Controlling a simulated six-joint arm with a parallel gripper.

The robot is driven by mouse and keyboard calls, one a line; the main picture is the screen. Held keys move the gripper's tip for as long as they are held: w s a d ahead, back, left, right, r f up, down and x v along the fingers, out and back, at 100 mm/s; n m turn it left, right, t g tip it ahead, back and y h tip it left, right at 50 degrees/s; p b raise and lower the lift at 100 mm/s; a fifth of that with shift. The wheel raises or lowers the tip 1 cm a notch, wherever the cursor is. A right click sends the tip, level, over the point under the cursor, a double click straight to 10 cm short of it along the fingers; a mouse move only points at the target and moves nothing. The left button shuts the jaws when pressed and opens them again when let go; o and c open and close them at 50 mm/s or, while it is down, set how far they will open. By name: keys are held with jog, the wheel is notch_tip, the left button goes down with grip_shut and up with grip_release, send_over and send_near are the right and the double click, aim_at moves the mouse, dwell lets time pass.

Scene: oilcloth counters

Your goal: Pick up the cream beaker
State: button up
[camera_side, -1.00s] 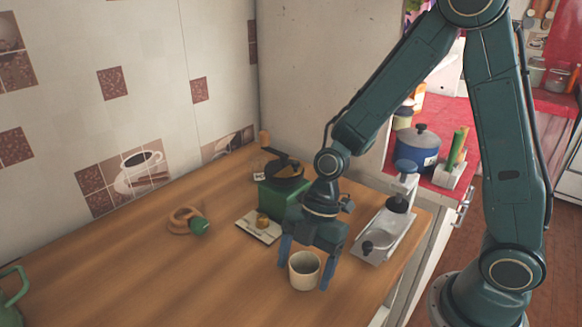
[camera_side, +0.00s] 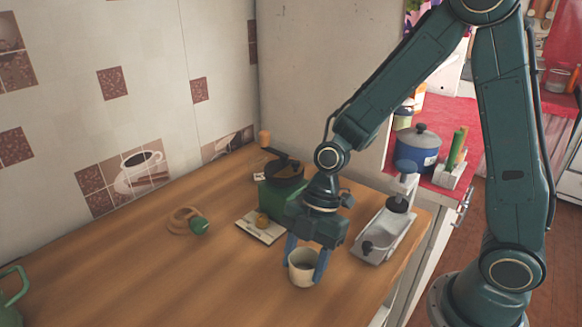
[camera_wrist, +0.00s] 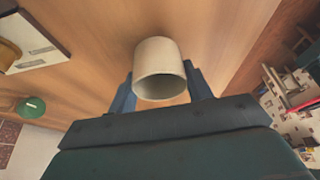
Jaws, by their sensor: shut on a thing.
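The cream beaker (camera_side: 301,273) is upright at the front of the wooden counter in the side view, its open mouth facing up. My gripper (camera_side: 305,262) is over it, with one blue finger on each side, shut on its walls. In the wrist view the beaker (camera_wrist: 158,62) shows between the two fingers of my gripper (camera_wrist: 160,92), its dark opening toward the camera. From these views I cannot tell whether its base touches the counter.
A green grinder (camera_side: 282,188) and a card with a small brown knob (camera_side: 260,230) stand behind my gripper. A metal tray device (camera_side: 384,238) is close on the right. A brown ring with a green ball (camera_side: 187,220) lies left.

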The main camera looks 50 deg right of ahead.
notch_tip(320, 180, up, 19)
dwell(0.5)
jog(key=shift+f, duration=0.1)
dwell(0.5)
